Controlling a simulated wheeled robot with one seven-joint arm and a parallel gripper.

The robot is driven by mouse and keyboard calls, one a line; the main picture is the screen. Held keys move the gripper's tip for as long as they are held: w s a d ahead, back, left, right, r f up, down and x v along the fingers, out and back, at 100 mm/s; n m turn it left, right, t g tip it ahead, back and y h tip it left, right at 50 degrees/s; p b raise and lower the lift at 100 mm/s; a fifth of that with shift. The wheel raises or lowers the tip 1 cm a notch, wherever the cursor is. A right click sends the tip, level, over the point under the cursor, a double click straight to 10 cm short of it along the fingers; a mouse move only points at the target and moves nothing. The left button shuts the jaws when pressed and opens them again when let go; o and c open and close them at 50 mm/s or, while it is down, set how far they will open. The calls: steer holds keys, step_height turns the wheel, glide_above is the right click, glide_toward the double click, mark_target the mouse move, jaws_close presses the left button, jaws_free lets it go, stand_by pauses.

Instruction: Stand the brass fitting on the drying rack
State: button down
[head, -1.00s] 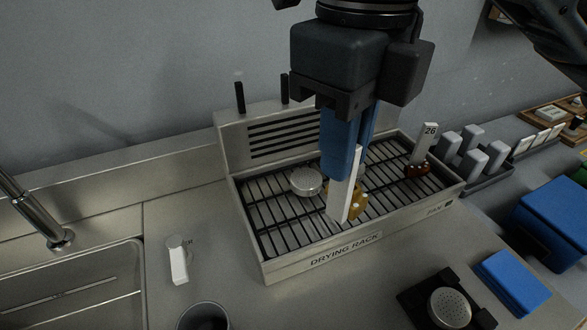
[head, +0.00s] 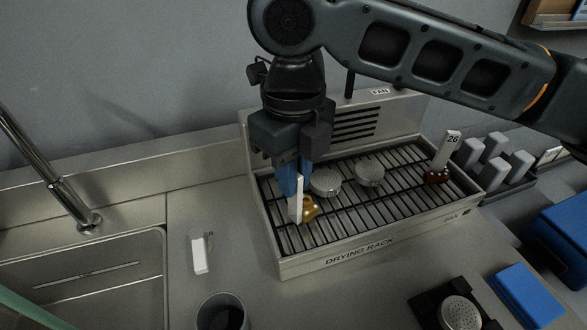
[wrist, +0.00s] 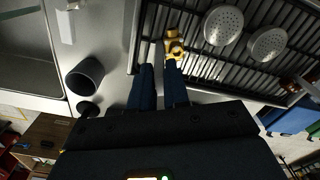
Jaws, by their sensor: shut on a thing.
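The brass fitting (head: 310,210) has a white upright plate (head: 297,205) at its left. My gripper (head: 294,188) points down with its blue fingers shut on the fitting at this white part. The fitting is at the left end of the drying rack (head: 330,264), over its dark bars. I cannot tell whether its base touches them. In the wrist view, the brass (wrist: 174,46) shows just past the fingertips (wrist: 160,70), over the rack's edge bars.
Two round perforated metal heads (head: 326,182) (head: 370,173) lie on the rack right of my gripper. A brown piece with a white "26" tag (head: 450,145) stands at its right end. A dark cup (head: 222,312) and a sink (head: 90,280) are to the left.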

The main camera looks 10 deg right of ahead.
steer(key=shift+f, duration=0.2)
steer(key=c, duration=1.1)
jaws_free()
steer(key=shift+r, duration=0.1)
step_height(320, 180, up, 12)
steer(key=b, duration=0.1)
